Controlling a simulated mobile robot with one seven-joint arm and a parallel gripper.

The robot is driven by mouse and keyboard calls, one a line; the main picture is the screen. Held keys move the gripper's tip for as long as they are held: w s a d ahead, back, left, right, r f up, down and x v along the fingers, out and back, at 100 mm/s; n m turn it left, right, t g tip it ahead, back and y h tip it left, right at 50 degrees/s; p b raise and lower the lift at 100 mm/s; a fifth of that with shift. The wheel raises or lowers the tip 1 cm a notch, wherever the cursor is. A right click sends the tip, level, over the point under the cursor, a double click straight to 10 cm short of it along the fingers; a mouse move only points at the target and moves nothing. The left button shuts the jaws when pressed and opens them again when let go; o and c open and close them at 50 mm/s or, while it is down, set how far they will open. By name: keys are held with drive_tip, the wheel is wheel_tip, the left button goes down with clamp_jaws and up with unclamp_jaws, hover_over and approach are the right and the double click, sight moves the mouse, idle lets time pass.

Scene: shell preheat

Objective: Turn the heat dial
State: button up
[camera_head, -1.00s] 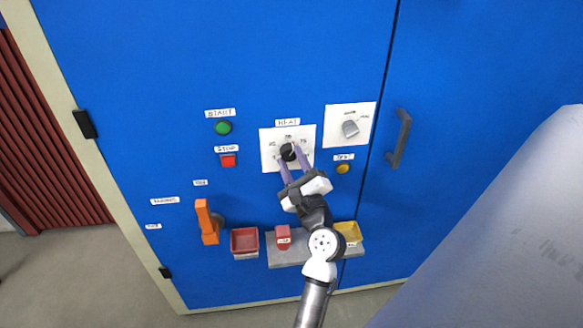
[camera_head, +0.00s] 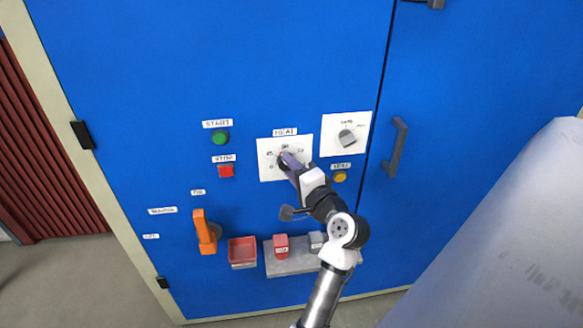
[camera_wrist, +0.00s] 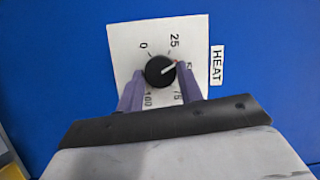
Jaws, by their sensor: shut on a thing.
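The heat dial is a round black knob (camera_wrist: 160,71) on a white plate (camera_wrist: 125,40) labelled HEAT, with marks from 0 to 100. In the wrist view its white pointer line is directed near the 50 mark, which a finger partly covers. My gripper (camera_wrist: 160,80) is shut on the dial, with one purple finger on each side of the knob. In the head view my gripper (camera_head: 286,160) reaches the dial from the lower right and hides much of it. The HEAT plate (camera_head: 266,173) is fixed to the blue front.
A second plate with a grey knob (camera_head: 346,136) is to the right, above a yellow button (camera_head: 340,177). Green (camera_head: 220,138) and red (camera_head: 226,170) buttons are left. An orange lever (camera_head: 205,232) and red tray (camera_head: 242,250) are below. A door handle (camera_head: 397,146) stands out at right.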

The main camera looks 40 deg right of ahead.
drive_tip(key=n+g+h+p, duration=0.1)
drive_tip(key=n+g, duration=0.1)
drive_tip(key=n, duration=0.2)
drive_tip(key=n+g+h+p, duration=0.2)
drive_tip(key=n, duration=0.3)
drive_tip(key=a+r+n+g+h+p, duration=0.1)
drive_tip(key=n+g, duration=0.1)
drive_tip(key=n, duration=0.3)
drive_tip(key=shift+w+p, duration=0.25)
drive_tip(key=shift+p, duration=0.1)
drive_tip(key=shift+g+h, duration=0.3)
idle(0.4)
drive_tip(key=o, duration=1)
drive_tip(key=shift+r, duration=0.1)
